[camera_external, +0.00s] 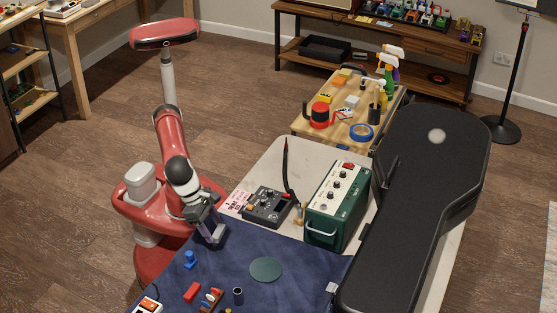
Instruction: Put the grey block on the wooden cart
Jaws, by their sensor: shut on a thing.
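My gripper (216,233) points down over the left edge of the dark blue cloth on the table. It is shut on a small dark grey thing that looks like the grey block; the fingers and the block blend together, and I cannot tell whether it touches the cloth. The wooden cart (311,128) stands farther back, right of centre, beyond the table.
On the table are a grey pedal unit (267,206), a green amplifier (337,204), a thin upright dark arm (287,170) and a large black guitar case (415,200). Red and blue parts (192,292) and a green disc (266,269) lie on the cloth.

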